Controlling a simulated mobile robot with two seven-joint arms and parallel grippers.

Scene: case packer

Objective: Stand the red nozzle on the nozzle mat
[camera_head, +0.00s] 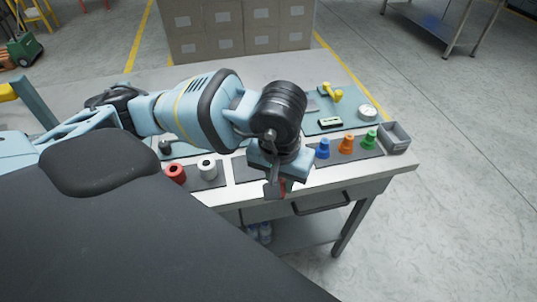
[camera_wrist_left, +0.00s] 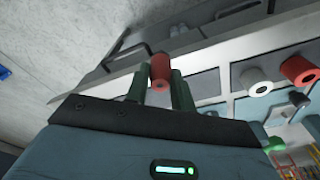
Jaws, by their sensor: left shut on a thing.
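The red nozzle (camera_wrist_left: 160,72) is held between the two fingers of my left gripper (camera_wrist_left: 158,88) in the left wrist view. In the head view the left gripper (camera_head: 276,188) points down at the front edge of the table, and only a bit of the red nozzle (camera_head: 283,187) shows beside the fingers. The dark nozzle mat (camera_head: 335,158) lies to the right of the gripper. A blue nozzle (camera_head: 322,149), an orange nozzle (camera_head: 347,145) and a green nozzle (camera_head: 369,140) stand on it. The left part of the mat is partly hidden by my wrist. My right gripper is out of view.
A red roll (camera_head: 175,173) and a white roll (camera_head: 207,169) stand on a mat to the left. A grey bin (camera_head: 395,138) stands right of the green nozzle. Behind lies a teal mat with a yellow tool (camera_head: 331,93) and a round gauge (camera_head: 367,113). A drawer handle (camera_head: 322,204) projects below the tabletop.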

